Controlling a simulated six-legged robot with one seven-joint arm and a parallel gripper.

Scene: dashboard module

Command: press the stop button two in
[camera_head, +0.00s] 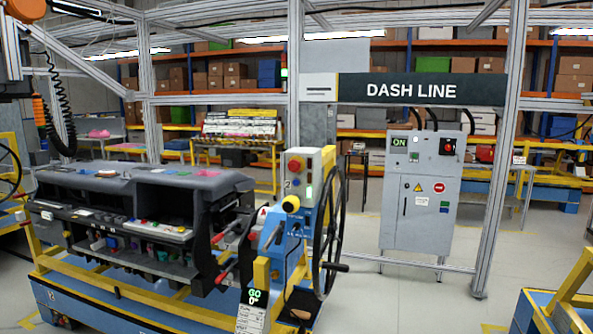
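A small pale control box (299,178) with a yellow top section stands on the blue and yellow fixture at the centre, beside a black handwheel (331,232). It carries a round red button (295,165) and a lit pale-green button (308,193) below right. A dark mark on its lower left looks like a "2" but is small. Whether the red button is pushed in cannot be told. A second red button (447,146) sits at the top right of the grey cabinet (420,195), further back. My gripper is not in view.
A dark dashboard module (145,195) lies on the yellow and blue cart at left. A yellow-railed cart corner (560,310) is at lower right. Floor is clear (410,295) before the cabinet.

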